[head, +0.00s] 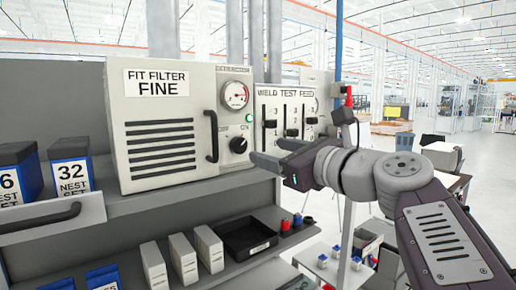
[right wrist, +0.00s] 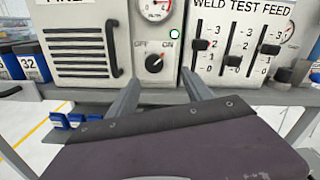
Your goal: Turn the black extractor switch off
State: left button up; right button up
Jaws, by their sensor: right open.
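The black extractor switch (head: 238,145) is a round knob at the lower right of the beige "FIT FILTER FINE" box (head: 160,85). In the right wrist view the knob (right wrist: 154,63) sits between the OFF and ON labels, and its pointer mark leans up and right toward ON. A small green light (right wrist: 174,33) shows above ON. My right gripper (head: 267,151) is open and empty, in front of the box and to the right of the knob. In the right wrist view its fingers (right wrist: 161,80) stand apart below the knob, not visibly touching it. My left gripper is not in view.
A "WELD TEST FEED" slider panel (head: 286,112) stands right of the box. A black handle (head: 211,136) is left of the knob, with a gauge (head: 235,95) above. The grey shelf (head: 150,202) edge runs below. A black tray (head: 248,238) sits on the lower shelf.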

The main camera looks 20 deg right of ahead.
aim_at(240, 144)
jog(key=p+x, duration=0.1)
jog(key=x, duration=0.1)
jog(key=p+x, duration=0.1)
jog(key=x, duration=0.2)
jog(key=p+x, duration=0.1)
jog(key=x, duration=0.1)
jog(key=shift+a+r, duration=0.2)
jog(key=shift+a, duration=0.3)
jog(key=x, duration=0.3)
jog(key=shift+a+f+p, duration=0.2)
jog(key=shift+a+p, duration=0.05)
jog(key=shift+p, duration=0.15)
jog(key=shift+a, duration=0.15)
jog(key=shift+s, duration=0.3)
jog(key=c, duration=0.4)
jog(key=shift+d, duration=0.25)
jog(key=c, duration=0.5)
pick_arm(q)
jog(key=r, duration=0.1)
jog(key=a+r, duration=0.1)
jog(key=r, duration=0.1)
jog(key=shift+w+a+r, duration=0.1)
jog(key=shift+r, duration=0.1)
pick_arm(e)
grip_shut()
